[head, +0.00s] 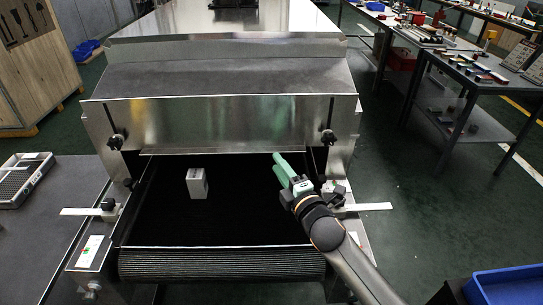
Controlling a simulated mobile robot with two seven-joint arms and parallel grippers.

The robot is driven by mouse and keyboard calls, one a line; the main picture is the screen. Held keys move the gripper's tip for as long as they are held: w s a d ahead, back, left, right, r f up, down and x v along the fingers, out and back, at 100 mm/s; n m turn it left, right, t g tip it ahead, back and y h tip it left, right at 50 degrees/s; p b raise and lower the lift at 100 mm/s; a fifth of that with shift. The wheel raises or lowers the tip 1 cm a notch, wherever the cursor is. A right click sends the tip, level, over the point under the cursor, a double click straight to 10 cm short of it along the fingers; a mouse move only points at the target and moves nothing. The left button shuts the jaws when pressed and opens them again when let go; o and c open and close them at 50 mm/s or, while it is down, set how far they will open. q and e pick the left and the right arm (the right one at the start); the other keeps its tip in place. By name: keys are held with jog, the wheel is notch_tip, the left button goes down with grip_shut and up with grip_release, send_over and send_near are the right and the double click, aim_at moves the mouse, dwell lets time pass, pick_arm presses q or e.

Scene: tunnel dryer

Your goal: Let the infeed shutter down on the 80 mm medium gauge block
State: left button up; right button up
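The infeed shutter (225,124) is a shiny metal plate across the dryer's mouth. Its lower edge stands above the dark belt (245,215), with a black knob (116,141) on the left and another knob (328,137) on the right. A small pale grey block (197,184), seemingly the gauge block, stands upright on the belt, left of centre, just in front of the shutter's edge and apart from it. My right gripper (281,164), with green fingers, is over the belt's right side, near the right knob and away from the block. Its finger gap is unclear. My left gripper is out of view.
Side guides with metal bars flank the belt, the left bar (88,211) and the right bar (365,207). A grey table with a perforated tray (22,178) is at left. A blue bin (508,286) is at lower right. Workbenches stand at the upper right.

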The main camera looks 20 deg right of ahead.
jog(key=shift+w+a, duration=0.15)
jog(key=shift+w, duration=1.1)
jog(key=shift+w+a, duration=0.15)
jog(key=shift+w, duration=1.05)
jog(key=shift+c, duration=0.2)
grip_shut()
